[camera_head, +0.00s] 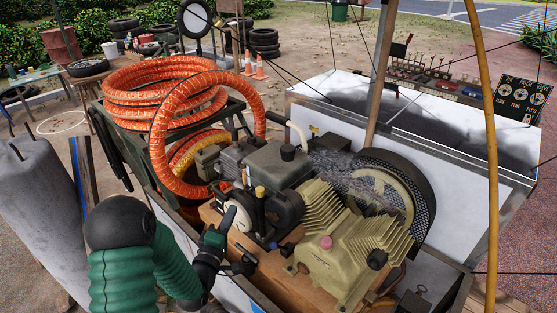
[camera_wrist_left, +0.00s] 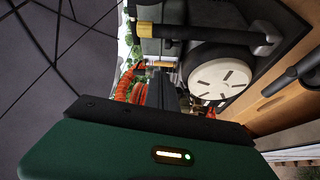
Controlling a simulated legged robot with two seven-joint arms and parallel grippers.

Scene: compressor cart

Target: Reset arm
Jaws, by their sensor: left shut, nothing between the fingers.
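My left arm in its green sleeve comes in from the lower left in the head view. My left gripper (camera_head: 226,226) is shut and empty, close to the front left side of the compressor engine (camera_head: 285,200). Whether it touches the engine cannot be told. The left wrist view shows a white slotted round cover (camera_wrist_left: 218,72) on the engine, with a black bar with a yellow band (camera_wrist_left: 172,32) above it. My green wrist housing fills the bottom of that view, and the fingertips cannot be made out there. My right gripper is in neither view.
Orange hose coils (camera_head: 150,95) lie left behind the engine. A belt wheel behind a mesh guard (camera_head: 400,195) and a finned tan pump (camera_head: 345,240) stand to the right. A yellow hose (camera_head: 490,150) hangs at the right. A grey tank (camera_head: 35,205) stands at the left.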

